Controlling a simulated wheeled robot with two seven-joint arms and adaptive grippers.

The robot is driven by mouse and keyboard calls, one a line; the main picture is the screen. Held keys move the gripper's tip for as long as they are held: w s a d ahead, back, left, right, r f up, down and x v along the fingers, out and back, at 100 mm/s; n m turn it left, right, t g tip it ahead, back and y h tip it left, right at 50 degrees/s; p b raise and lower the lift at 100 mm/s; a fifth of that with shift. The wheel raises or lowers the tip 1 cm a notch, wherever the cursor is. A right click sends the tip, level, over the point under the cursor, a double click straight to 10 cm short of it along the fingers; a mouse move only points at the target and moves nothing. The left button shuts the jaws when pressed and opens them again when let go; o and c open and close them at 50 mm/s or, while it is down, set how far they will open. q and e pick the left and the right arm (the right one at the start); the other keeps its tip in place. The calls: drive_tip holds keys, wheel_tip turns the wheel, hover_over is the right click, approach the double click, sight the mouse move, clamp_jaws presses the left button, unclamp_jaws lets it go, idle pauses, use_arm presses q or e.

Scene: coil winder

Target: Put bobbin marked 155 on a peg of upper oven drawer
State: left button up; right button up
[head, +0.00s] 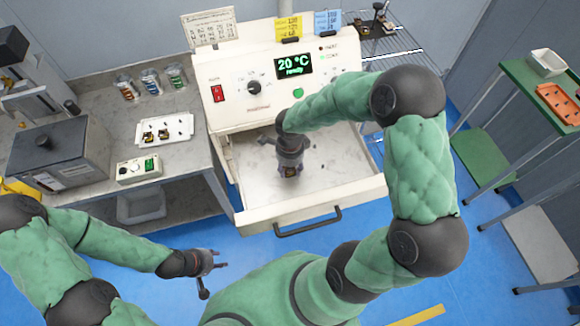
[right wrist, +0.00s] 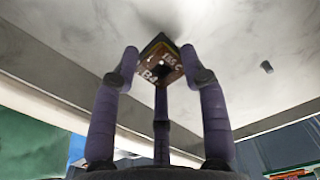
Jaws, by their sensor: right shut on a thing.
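My right gripper (head: 290,170) is inside the open oven drawer (head: 245,213), pointing down. It is shut on a small dark bobbin (right wrist: 163,68), which sits between its fingertips in the right wrist view. Lettering shows on the bobbin's face, but I cannot read it with certainty. A small dark peg (right wrist: 266,65) stands on the drawer floor beside the bobbin, apart from it. Whether another peg lies under the bobbin is hidden. My left gripper (head: 218,262) is open and empty, in front of the bench.
The oven (head: 225,115) behind the drawer reads 20 °C. A white tray (head: 165,130) with small parts and a control box (head: 138,170) are on the left bench. A green table (head: 530,90) stands at right. The drawer floor around my right gripper is mostly clear.

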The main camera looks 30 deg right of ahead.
drive_tip(key=shift+f, duration=0.2)
drive_tip(key=shift+f+b, duration=0.3)
drive_tip(key=shift+b, duration=0.2)
drive_tip(key=shift+f+b, duration=0.55)
drive_tip(key=shift+b, duration=0.1)
drive_tip(key=o, duration=1.1)
wheel_tip(320, 180, up, 12)
